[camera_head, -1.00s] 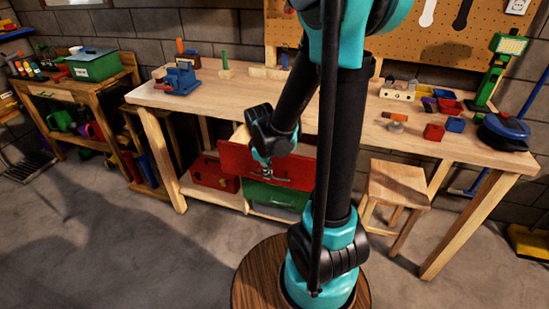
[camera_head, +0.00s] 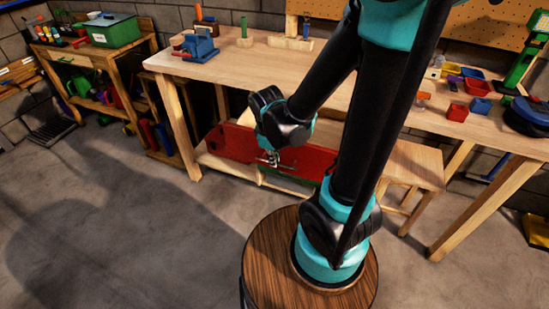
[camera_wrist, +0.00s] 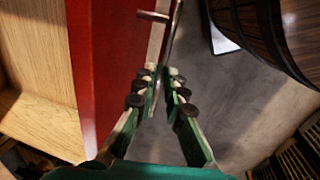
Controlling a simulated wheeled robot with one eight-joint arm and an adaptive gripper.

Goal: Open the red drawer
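The red drawer (camera_head: 318,162) is under the workbench, and its front stands out from the bench. In the wrist view its red front (camera_wrist: 108,50) runs down the left, with pale wood that looks like the drawer's inside (camera_wrist: 38,115) behind it. A metal bar handle (camera_wrist: 172,32) sticks out from the front. My gripper (camera_head: 270,160) is at the left half of the drawer front. In the wrist view my gripper's fingers (camera_wrist: 162,78) are on both sides of the handle's near end and look closed on it. The exact contact is partly hidden by the fingers.
The workbench (camera_head: 240,68) stands above the drawer. A wooden stool (camera_head: 415,165) is right of the drawer, behind my arm. A green drawer, mostly hidden, shows below the red front. The grey floor (camera_head: 130,220) at the left front is clear.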

